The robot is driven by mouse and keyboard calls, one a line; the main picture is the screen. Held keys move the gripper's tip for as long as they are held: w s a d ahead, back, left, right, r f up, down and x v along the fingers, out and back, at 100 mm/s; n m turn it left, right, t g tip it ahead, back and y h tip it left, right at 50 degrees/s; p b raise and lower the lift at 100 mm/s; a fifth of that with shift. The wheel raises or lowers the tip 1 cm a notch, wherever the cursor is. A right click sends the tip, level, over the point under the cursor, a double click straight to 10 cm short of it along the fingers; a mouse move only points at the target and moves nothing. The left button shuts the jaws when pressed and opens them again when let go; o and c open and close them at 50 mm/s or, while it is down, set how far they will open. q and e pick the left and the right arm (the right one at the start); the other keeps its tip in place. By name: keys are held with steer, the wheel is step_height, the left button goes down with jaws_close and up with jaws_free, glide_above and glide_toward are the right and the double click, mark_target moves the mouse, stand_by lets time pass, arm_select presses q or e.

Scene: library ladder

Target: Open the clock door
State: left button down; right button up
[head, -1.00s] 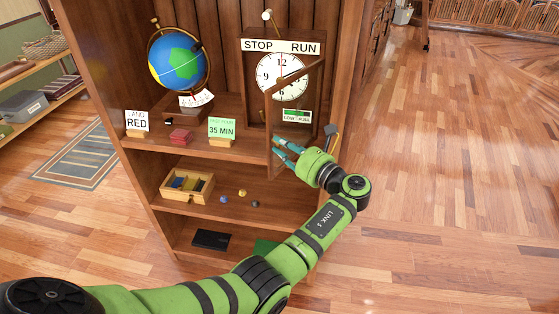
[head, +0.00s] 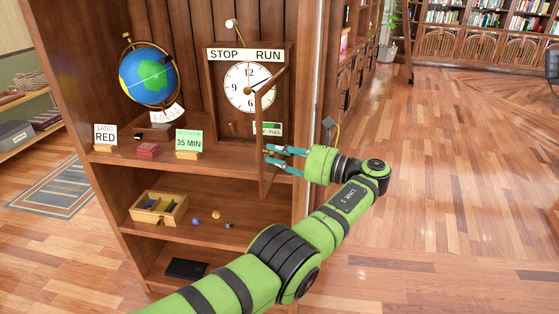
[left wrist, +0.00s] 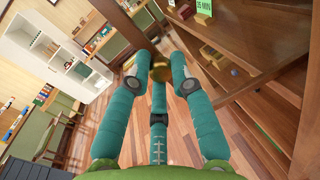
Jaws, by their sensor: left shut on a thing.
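The clock (head: 226,100) stands on the right of the bookcase's upper shelf, with a white dial under a STOP/RUN sign. Its narrow wood-framed door (head: 261,120) stands ajar, swung out from the case and seen at a steep angle, with its free edge on the left and towards me. My left gripper (head: 271,155) is at that free edge, from the right. In the left wrist view its teal fingers (left wrist: 160,72) are closed around a round brass knob (left wrist: 158,71), partly hidden by them. My right gripper is not in view.
The shelf also holds a globe (head: 147,77), a LAND RED card (head: 105,137), a small red box (head: 148,150) and a green 35 MIN card (head: 189,141). A wooden box (head: 158,209) and small balls lie on the shelf below. The floor to the right is clear.

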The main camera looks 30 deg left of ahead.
mark_target(262, 109)
arm_select(q)
steer(key=shift+w+r, duration=0.1)
steer(key=shift+r, duration=0.2)
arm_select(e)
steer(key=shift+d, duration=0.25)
arm_select(q)
steer(key=c, duration=1.1)
jaws_free()
steer(key=shift+f, duration=0.1)
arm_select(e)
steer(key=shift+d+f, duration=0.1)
arm_select(q)
step_height(262, 109, up, 10)
